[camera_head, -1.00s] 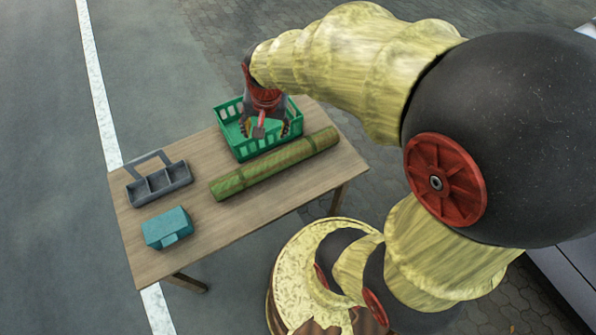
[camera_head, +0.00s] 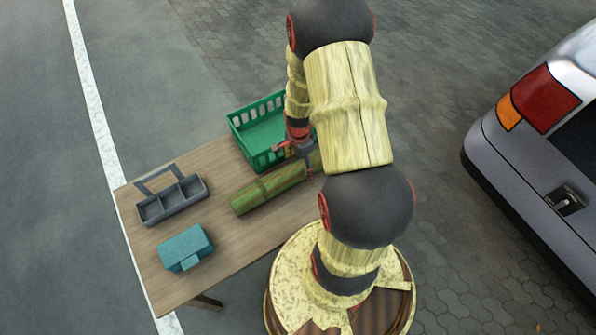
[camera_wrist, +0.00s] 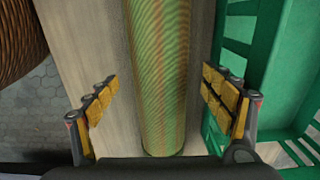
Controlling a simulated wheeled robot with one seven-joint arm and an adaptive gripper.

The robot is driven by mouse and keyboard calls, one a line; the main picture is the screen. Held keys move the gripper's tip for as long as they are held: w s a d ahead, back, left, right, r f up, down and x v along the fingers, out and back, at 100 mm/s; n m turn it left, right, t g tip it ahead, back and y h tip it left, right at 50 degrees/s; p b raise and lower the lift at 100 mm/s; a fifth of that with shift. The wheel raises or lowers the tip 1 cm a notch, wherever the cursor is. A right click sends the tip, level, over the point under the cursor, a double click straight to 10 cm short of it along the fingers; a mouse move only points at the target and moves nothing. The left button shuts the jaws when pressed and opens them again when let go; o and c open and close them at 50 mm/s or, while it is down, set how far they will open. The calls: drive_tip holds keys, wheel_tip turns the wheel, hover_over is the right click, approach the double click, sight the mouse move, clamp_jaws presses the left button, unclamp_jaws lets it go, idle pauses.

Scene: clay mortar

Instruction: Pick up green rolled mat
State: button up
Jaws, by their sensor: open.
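The green rolled mat (camera_head: 268,190) lies on the wooden table, its right part hidden behind my arm in the head view. In the wrist view the mat (camera_wrist: 160,75) runs lengthwise down the picture between my fingers. My gripper (camera_wrist: 165,105) is open, with one finger on each side of the mat and a gap on both sides. The right finger is closer to the mat than the left one. In the head view my gripper (camera_head: 303,158) is over the mat's right part. I cannot tell its exact height above the table.
A green basket (camera_head: 237,122) stands just behind the mat; its wall (camera_wrist: 207,120) is close to my right finger in the wrist view. A grey divided caddy (camera_head: 172,212) and a teal box (camera_head: 185,247) stand on the left of the table (camera_head: 222,248). A parked vehicle (camera_head: 520,150) is at the right.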

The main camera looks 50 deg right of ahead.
wheel_tip(320, 180, down, 5)
drive_tip(key=shift+a+r+b, duration=0.1)
drive_tip(key=shift+a+b, duration=0.05)
drive_tip(key=shift+b, duration=1)
drive_tip(key=shift+r, duration=0.1)
drive_tip(key=shift+c, duration=0.6)
drive_tip(key=c, duration=1.7)
